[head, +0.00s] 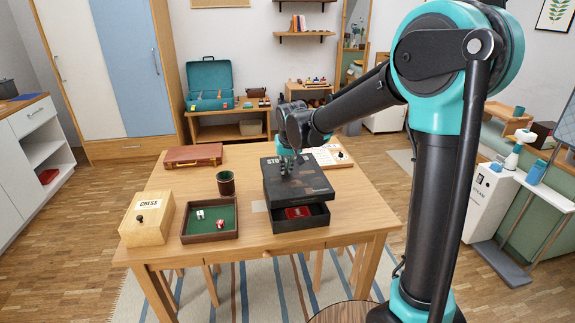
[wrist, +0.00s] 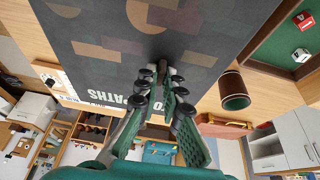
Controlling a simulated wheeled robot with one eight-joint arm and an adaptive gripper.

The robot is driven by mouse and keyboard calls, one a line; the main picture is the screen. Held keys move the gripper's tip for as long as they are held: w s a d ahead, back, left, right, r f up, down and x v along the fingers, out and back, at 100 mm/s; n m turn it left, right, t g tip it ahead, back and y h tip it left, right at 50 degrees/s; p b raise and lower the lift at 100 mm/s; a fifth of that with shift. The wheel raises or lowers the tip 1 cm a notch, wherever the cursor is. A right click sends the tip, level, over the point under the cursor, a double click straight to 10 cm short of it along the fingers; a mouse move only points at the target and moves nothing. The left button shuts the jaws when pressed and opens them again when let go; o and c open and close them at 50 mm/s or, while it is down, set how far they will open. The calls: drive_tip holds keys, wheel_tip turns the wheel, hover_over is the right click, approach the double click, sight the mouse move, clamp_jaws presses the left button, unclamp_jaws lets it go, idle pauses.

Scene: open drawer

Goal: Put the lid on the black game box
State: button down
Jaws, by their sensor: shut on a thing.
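The black game box (head: 300,222) stands open at the front right of the table, with something red inside. Its dark lid (head: 312,180), with lettering and coloured shapes on top, is over the box. A gap under the lid's front edge shows the box interior. The lid also fills much of the wrist view (wrist: 95,45). My gripper (head: 290,165) is shut on the lid at its upper face, and its fingers show in the wrist view (wrist: 160,80) around a small dark part of the lid. The back of the box is hidden under the lid.
On the wooden table (head: 250,245) stand a dice tray (head: 186,237) with dice, a dark cup (head: 225,183), a wooden chess box (head: 148,218), a brown case (head: 193,155) and a white board (head: 328,156). The dice tray is close to the box's left.

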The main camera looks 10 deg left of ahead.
sight(287, 177)
drive_tip(key=shift+f, duration=2.85)
drive_tip(key=shift+f, duration=1.55)
drive_tip(key=c, duration=1.6)
unclamp_jaws()
drive_tip(key=v, duration=1.2)
drive_tip(key=shift+d, duration=0.1)
